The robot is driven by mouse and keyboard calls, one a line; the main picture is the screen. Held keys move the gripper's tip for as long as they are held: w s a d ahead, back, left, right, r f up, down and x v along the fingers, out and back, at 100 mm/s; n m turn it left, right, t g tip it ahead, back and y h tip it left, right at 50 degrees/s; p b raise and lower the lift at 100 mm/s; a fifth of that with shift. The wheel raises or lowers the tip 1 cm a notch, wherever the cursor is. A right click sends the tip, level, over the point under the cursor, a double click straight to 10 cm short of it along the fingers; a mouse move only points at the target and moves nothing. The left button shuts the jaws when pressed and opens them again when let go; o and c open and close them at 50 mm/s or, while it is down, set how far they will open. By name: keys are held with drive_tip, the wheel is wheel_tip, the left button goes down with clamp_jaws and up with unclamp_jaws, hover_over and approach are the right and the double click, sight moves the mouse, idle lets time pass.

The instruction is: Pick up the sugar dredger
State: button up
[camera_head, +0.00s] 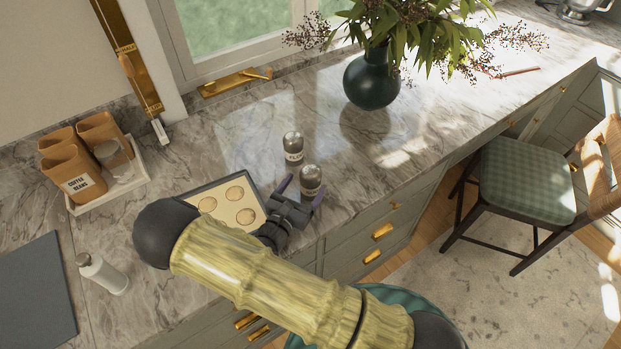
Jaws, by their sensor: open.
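Two metal-topped dredgers stand upright on the marble counter (340,205). The farther one (293,147) has a label that appears to start with "FL". The nearer dredger (312,177), which I take as the sugar dredger, has a label that is partly hidden and too small to read. My gripper (301,189) is open, with its two purple-tipped fingers at the near dredger, one on its left and one at its lower right. I cannot tell whether either finger touches it. The dredger's lower part is hidden by the gripper.
A baking tray with round cookies (207,204) lies just left of my gripper, partly under my arm. A green vase (371,82) stands behind to the right. A white bottle (102,273) and canisters on a tray (138,180) are at left. The counter right of the dredgers is clear.

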sight(313, 173)
drive_tip(key=shift+w+d, duration=0.3)
drive_tip(key=shift+w, duration=0.25)
drive_tip(key=shift+w+d+r+p, duration=0.15)
drive_tip(key=shift+w+d+p, duration=0.1)
drive_tip(key=shift+w+p, duration=0.25)
drive_tip(key=p+x, duration=0.2)
drive_tip(key=x, duration=0.1)
drive_tip(key=shift+w+d, duration=0.1)
drive_tip(key=shift+w, duration=0.1)
drive_tip(key=shift+w+d, duration=0.1)
drive_tip(key=shift+w, duration=0.2)
drive_tip(key=c, duration=1.1)
